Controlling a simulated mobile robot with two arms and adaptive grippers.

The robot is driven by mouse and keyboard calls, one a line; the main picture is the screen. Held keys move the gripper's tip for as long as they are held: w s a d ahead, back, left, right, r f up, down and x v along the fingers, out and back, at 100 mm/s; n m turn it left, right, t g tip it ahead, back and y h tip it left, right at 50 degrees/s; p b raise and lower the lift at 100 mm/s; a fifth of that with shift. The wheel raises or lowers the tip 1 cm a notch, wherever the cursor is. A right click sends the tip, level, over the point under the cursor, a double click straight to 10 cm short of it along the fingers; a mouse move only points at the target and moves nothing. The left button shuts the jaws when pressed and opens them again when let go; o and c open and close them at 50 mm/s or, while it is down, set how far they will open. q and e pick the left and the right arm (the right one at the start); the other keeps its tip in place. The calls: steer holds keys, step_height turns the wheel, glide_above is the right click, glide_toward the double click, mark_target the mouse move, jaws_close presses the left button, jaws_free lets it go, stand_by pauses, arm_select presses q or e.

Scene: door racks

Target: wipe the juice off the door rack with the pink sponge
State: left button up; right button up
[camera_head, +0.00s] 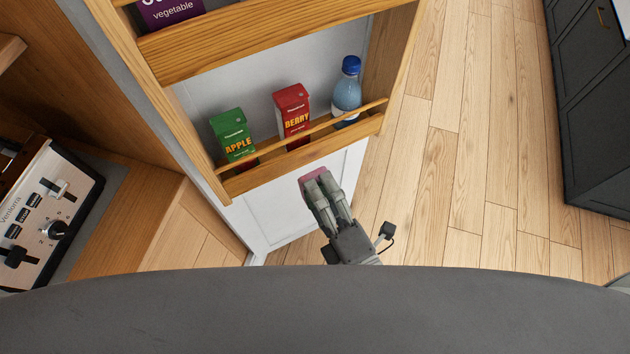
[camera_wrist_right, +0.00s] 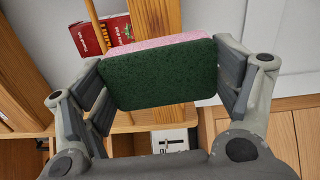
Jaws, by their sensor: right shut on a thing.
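The pink sponge (camera_head: 313,175) has a dark green scrubbing side that faces the camera in the right wrist view (camera_wrist_right: 160,78). My right gripper (camera_head: 322,187) is shut on it, with fingers on both sides of it. The sponge is just below and in front of the lower door rack (camera_head: 330,150), apart from its wooden front as far as I can tell. The rack holds a green apple carton (camera_head: 233,134), a red berry carton (camera_head: 292,110) and a blue-capped bottle (camera_head: 347,92). I cannot clearly make out the juice. My left gripper is not in view.
An upper rack (camera_head: 270,38) holds a purple vegetable package (camera_head: 170,10). A toaster-like appliance (camera_head: 40,215) stands at the left. Dark cabinets (camera_head: 598,110) stand at the far right. The wooden floor (camera_head: 470,150) between is clear.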

steer(key=shift+s+d, duration=0.15)
steer(key=shift+s, duration=0.2)
steer(key=v, duration=0.3)
stand_by(0.4)
steer(key=shift+w, duration=0.1)
steer(key=p+x, duration=0.1)
steer(key=x, duration=0.4)
steer(key=shift+w+p, duration=0.2)
steer(key=shift+p, duration=0.15)
steer(key=shift+w+a, duration=0.45)
steer(key=shift+w, duration=0.15)
steer(key=shift+x, duration=0.95)
stand_by(0.4)
